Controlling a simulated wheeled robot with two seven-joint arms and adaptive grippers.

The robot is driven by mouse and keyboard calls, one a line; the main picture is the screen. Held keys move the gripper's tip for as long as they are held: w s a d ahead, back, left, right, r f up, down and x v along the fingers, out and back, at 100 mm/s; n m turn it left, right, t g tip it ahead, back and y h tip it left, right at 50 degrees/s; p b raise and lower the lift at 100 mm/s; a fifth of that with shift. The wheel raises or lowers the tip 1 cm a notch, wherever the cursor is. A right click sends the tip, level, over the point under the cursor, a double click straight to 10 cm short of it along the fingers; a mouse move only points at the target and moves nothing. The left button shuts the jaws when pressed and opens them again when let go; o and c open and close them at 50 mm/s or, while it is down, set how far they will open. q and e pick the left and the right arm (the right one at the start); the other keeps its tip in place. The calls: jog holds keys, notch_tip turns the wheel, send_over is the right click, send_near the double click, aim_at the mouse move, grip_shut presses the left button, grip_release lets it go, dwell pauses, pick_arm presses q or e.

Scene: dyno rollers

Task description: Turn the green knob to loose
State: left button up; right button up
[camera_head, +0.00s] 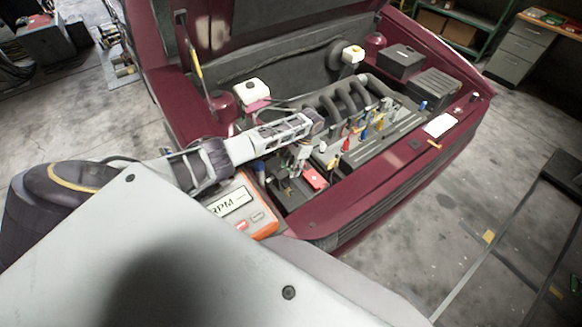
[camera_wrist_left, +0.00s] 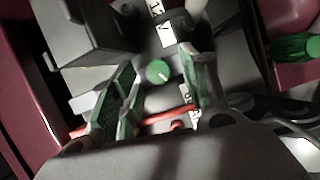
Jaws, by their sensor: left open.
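The green knob (camera_wrist_left: 158,72) shows in the left wrist view as a round green cap with a pale mark on its face. My left gripper (camera_wrist_left: 161,60) is open, with one green-padded finger on each side of the knob and a visible gap to both. I cannot tell how deep the fingertips reach beside it. In the head view my left gripper (camera_head: 298,160) points down into the front corner of the engine bay. The knob cannot be made out there. My right gripper is not in view.
A maroon car (camera_head: 385,185) with its hood up surrounds the work spot. An orange RPM meter (camera_head: 262,222) lies left of my gripper. A red part (camera_head: 315,179) sits just right of it. In the wrist view a green handle (camera_wrist_left: 297,47) lies at the right.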

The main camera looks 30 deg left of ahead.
pick_arm(q)
jog(key=shift+v, duration=0.8)
jog(key=v, duration=1)
jog(key=shift+r, duration=0.2)
jog(key=shift+w, duration=0.1)
jog(key=shift+o, duration=0.2)
jog(key=shift+f, duration=0.1)
